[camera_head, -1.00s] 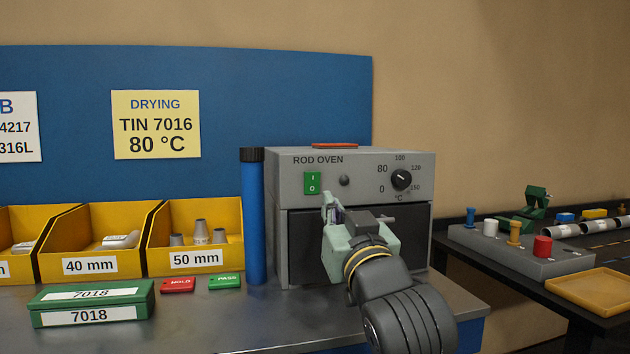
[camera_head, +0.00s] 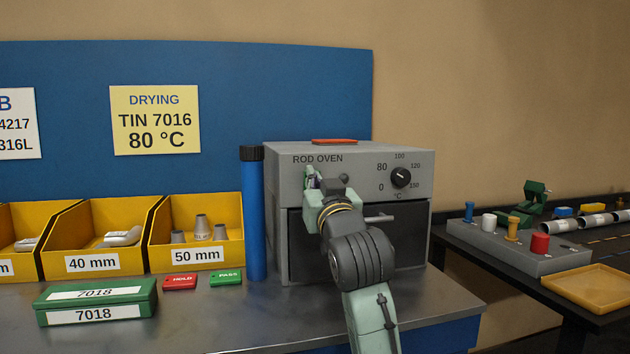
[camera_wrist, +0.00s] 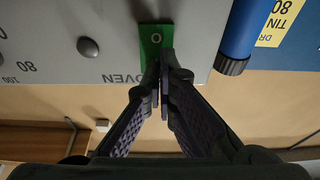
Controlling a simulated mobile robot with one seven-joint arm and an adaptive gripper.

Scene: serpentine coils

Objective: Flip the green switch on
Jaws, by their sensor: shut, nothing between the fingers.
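The green switch (camera_wrist: 156,36) is on the front panel of the grey rod oven (camera_head: 290,215). In the wrist view the panel appears upside down, and the switch's "O" half shows just beyond my fingertips. The rest of the switch is hidden behind the fingers. My gripper (camera_wrist: 164,68) is shut and empty, with its fingertips at the switch, over its lower part in the wrist picture. I cannot tell whether they touch it. In the head view my gripper (camera_head: 311,173) covers nearly all of the switch.
A dial (camera_head: 401,177) is right of the switch, and a dark round knob (camera_wrist: 88,48) lies between them. A blue tube (camera_head: 254,220) stands left of the oven. A door handle (camera_head: 381,218) juts out below. Yellow bins (camera_head: 195,257) stand farther left.

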